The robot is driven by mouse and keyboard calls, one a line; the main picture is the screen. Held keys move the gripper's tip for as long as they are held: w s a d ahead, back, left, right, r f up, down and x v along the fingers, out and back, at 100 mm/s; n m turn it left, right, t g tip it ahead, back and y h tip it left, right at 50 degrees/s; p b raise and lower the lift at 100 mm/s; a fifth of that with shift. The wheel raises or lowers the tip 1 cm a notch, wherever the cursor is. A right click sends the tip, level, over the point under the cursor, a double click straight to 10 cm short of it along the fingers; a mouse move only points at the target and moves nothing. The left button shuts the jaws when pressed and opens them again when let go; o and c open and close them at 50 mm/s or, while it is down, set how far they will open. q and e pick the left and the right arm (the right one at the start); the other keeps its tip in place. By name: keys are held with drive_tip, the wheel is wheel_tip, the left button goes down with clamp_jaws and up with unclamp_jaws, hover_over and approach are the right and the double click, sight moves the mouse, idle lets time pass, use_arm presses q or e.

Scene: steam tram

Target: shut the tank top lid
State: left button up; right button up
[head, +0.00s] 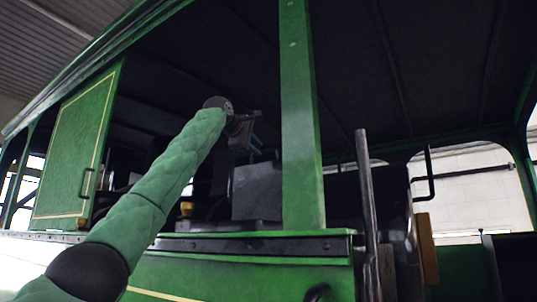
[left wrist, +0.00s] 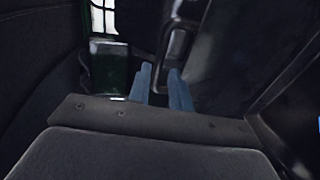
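My left arm, in a green padded sleeve, reaches over the tram's green side wall. My left gripper (head: 246,138) is inside the cab, above a dark box-like body (head: 257,191) that may be the tank. In the left wrist view its two blue fingers (left wrist: 162,88) stand apart with nothing seen between them. They show just beyond a dark strip with screws (left wrist: 160,123) along a flat dark panel (left wrist: 140,156). I cannot tell whether this panel is the tank top lid, or how far the lid is open. My right gripper is not in view.
A green post (head: 300,120) rises just right of my left gripper. The green side wall (head: 230,278) with its dark ledge lies under my arm. A dark upright rod (head: 366,205) stands at right. A dark bar-like handle (left wrist: 175,45) is beyond the fingers.

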use_arm(q)
drive_tip(key=p+x, duration=0.3)
drive_tip(key=x, duration=0.2)
drive_tip(key=shift+d+r, duration=0.15)
drive_tip(key=shift+r, duration=0.05)
drive_tip(key=shift+w+d+f+p, duration=0.2)
drive_tip(key=shift+w+f+p, duration=0.15)
drive_tip(key=shift+w, duration=0.2)
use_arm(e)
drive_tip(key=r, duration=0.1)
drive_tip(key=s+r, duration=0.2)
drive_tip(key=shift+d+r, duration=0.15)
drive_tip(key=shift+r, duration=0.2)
use_arm(q)
clamp_jaws()
